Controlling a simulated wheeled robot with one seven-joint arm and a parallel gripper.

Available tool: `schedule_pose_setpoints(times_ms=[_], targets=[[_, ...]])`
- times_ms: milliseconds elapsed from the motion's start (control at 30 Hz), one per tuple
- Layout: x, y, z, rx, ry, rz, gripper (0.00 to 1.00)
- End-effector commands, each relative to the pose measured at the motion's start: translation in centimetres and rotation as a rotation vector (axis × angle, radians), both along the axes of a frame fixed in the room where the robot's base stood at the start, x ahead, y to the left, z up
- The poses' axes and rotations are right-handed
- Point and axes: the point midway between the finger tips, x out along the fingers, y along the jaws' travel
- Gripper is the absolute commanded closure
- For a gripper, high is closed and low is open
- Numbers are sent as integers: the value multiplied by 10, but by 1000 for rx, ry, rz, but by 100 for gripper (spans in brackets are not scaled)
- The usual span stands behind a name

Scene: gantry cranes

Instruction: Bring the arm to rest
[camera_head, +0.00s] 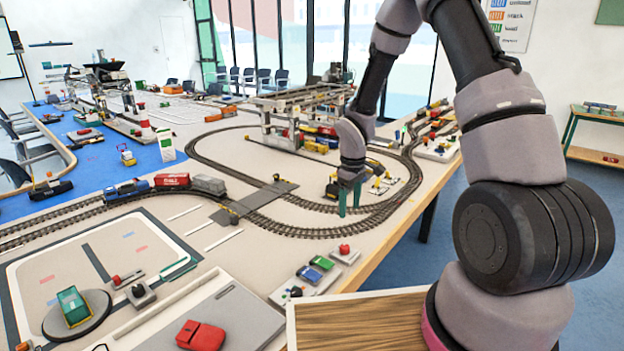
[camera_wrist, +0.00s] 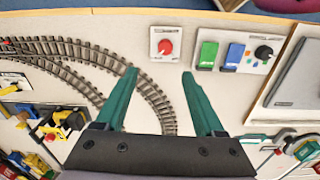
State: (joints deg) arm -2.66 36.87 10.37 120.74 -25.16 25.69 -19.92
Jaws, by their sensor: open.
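My gripper (camera_head: 350,200) hangs down from my arm over the track loop on the large model table (camera_head: 330,258). Its two green fingers point toward the tabletop. In the wrist view my gripper (camera_wrist: 155,88) is open, with the fingers well apart. Only pale tabletop and a curve of track show between them, and nothing is held. Whether the fingertips touch the surface cannot be told.
The oval track (camera_head: 300,232) runs under my gripper. A gantry crane (camera_head: 290,110) stands behind it. A red button box (camera_head: 344,253) and a panel with green and blue switches (camera_head: 315,272) lie near the front edge. A train (camera_head: 172,181) stands left.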

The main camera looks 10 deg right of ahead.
Motion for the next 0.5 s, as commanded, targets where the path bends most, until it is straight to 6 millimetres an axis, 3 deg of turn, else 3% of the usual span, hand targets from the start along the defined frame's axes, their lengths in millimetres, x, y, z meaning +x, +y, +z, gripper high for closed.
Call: schedule_pose_setpoints(times_ms=[33,233,500], targets=[[2,-4,21,-2,-26,-34,29],[-5,-23,106,4,-112,-206,29],[-40,-44,206,57,-220,-446,29]])
